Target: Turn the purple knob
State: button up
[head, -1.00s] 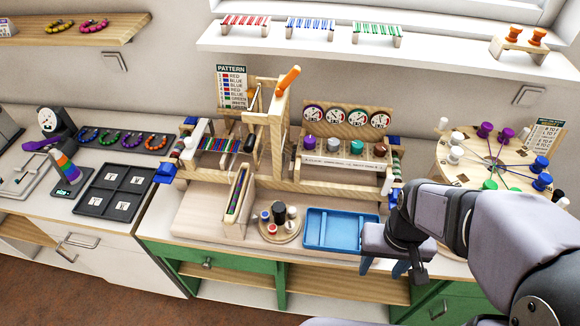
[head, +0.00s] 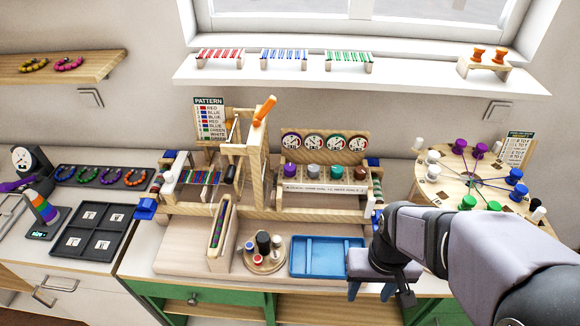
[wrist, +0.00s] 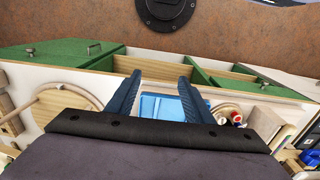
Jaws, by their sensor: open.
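The purple knob (head: 290,170) is the leftmost of a row of knobs on a wooden panel below several round dials, at the back middle of the bench in the head view. A grey knob, a teal knob and a brown knob stand to its right. My gripper (head: 369,291) is at the bench's front edge, in front of and to the right of the knob and well apart from it. In the wrist view my gripper (wrist: 152,92) has its two blue fingers spread with nothing between them. The purple knob is not seen in the wrist view.
A blue tray (head: 328,272) lies just left of my gripper. A round wooden stand (head: 262,264) with small spools and a tall wooden frame (head: 254,160) are farther left. A round board (head: 440,185) with coloured pegs stands right, behind my arm. A shelf (head: 400,76) hangs above.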

jog(key=n+t+y+p, duration=0.1)
jog(key=n+t+p, duration=0.1)
jog(key=n+t, duration=0.15)
send_near(290, 168)
jog(key=f, duration=0.1)
jog(key=shift+m+t, duration=0.25)
jog(key=shift+t, duration=0.2)
jog(key=shift+p+x, duration=1.4)
jog(key=shift+x, duration=2.35)
jog(key=shift+s, duration=0.1)
jog(key=shift+c, duration=0.5)
jog(key=c, duration=0.9)
